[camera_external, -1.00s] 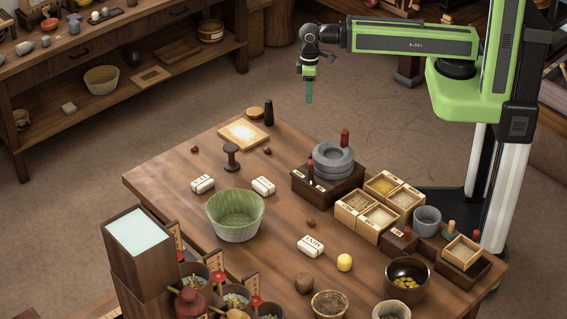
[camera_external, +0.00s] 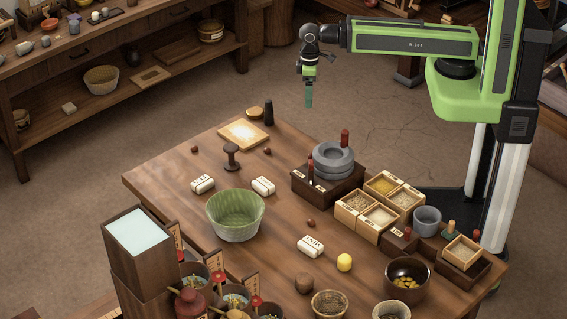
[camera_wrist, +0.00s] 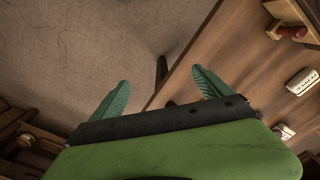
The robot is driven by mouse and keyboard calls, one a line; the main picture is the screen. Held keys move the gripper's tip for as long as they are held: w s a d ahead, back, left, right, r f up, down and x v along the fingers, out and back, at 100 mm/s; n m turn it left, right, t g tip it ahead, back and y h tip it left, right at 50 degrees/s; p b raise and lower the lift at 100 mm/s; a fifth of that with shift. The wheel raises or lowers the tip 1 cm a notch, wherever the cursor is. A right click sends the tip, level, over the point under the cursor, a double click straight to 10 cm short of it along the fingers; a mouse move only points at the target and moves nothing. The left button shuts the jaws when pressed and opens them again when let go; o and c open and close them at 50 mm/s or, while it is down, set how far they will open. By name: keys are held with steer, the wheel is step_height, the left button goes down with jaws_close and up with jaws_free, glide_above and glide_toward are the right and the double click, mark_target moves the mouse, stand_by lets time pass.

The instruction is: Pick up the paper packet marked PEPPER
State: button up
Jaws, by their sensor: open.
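Three white paper packets lie on the wooden table. One packet (camera_external: 203,184) lies left of the green bowl's rim, and one packet (camera_external: 263,186) lies behind the bowl. The lettering on these two is too small to read for certain. The third packet (camera_external: 311,246) lies right of the bowl with dark letters that look like MINT. Two white packets (camera_wrist: 302,82) (camera_wrist: 283,132) show at the right edge of the wrist view, unreadable. My gripper (camera_external: 308,98) hangs beyond the table's far edge, above the floor. Its two teal fingers (camera_wrist: 160,95) are spread with nothing between them.
The green bowl (camera_external: 236,222) stands mid-table. A stone quern (camera_external: 333,160) on a dark box, several spice trays (camera_external: 358,205) and a grey cup (camera_external: 427,220) stand to the right. A dark spool (camera_external: 231,157) and a bright board (camera_external: 243,134) are at the far left.

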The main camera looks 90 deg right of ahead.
steer(key=w+a+r+n+t+y+p, duration=0.1)
steer(key=w+a+r+n+p, duration=0.15)
steer(key=w+a, duration=0.45)
steer(key=w+a+r+n+t+p, duration=0.1)
steer(key=w+a+n+t, duration=0.15)
steer(key=w+a, duration=0.45)
steer(key=n+g+y+b, duration=0.1)
steer(key=n+b, duration=0.3)
steer(key=b, duration=0.6)
glide_above(264, 183)
steer(key=s+d, duration=0.1)
steer(key=d, duration=0.1)
steer(key=f, duration=0.9)
steer(key=shift+s+a, duration=0.15)
steer(key=shift+a, duration=0.05)
steer(key=b+x, duration=0.5)
steer(key=shift+a+f, duration=0.1)
steer(key=shift+a, duration=0.1)
steer(key=shift+r, duration=0.25)
steer(key=c, duration=1.4)
